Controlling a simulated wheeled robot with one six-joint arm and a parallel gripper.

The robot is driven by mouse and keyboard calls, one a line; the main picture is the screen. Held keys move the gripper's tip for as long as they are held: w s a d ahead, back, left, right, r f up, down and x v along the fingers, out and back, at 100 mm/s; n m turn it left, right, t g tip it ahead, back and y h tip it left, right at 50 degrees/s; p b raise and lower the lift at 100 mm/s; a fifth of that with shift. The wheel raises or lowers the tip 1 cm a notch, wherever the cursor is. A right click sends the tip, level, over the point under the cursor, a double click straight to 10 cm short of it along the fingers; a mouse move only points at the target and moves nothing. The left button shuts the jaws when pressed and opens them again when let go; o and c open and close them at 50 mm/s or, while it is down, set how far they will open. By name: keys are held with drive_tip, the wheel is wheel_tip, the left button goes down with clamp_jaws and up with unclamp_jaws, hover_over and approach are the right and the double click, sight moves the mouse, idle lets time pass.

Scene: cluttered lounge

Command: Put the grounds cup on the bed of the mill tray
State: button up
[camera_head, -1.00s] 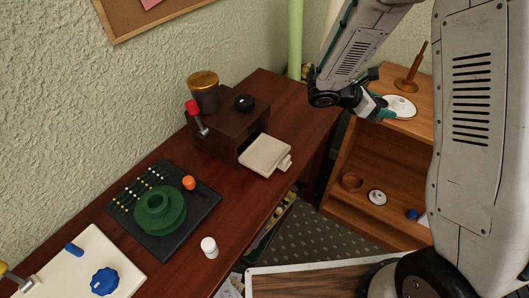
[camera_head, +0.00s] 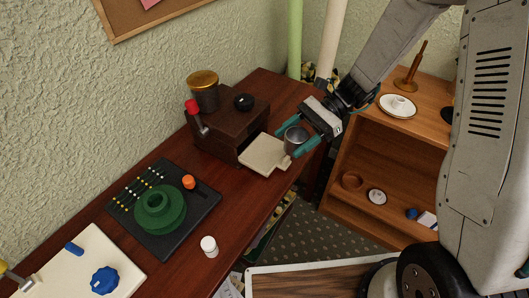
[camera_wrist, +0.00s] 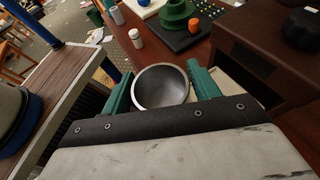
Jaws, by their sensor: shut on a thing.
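The grounds cup (camera_head: 295,139) is a small grey metal cup with an open top. My gripper (camera_head: 291,142) is shut on it, with teal fingers on its two sides. In the wrist view the cup (camera_wrist: 162,88) sits between both fingers, its mouth facing the camera and its inside looking empty. The mill tray (camera_head: 258,154) is a flat cream drawer pulled out of the dark brown mill (camera_head: 232,127). The cup overlaps the tray's right, handle end in the head view. The tray (camera_wrist: 238,88) shows partly behind the right finger in the wrist view. The cup's base is hidden.
The mill carries a brass-lidded jar (camera_head: 203,92), a black knob (camera_head: 244,102) and a red-handled crank (camera_head: 193,107). A black mat (camera_head: 195,212) with a green stepped piece (camera_head: 160,208) lies left. A white bottle (camera_head: 209,246) stands near the desk edge. A wooden shelf (camera_head: 372,150) stands right.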

drive_tip(key=w+a+r+m+t+y, duration=0.1)
drive_tip(key=w+a+r+m+t, duration=0.35)
drive_tip(key=w+t, duration=0.2)
drive_tip(key=m, duration=0.1)
hover_over(260, 153)
drive_tip(key=d, duration=0.4)
wheel_tip(260, 153, down, 13)
drive_tip(key=shift+r, duration=0.1)
drive_tip(key=a, duration=0.4)
drive_tip(key=shift+a, duration=0.15)
drive_tip(key=shift+f, duration=0.65)
drive_tip(key=shift+d, duration=0.2)
drive_tip(key=o, duration=1)
drive_tip(key=shift+f, duration=0.1)
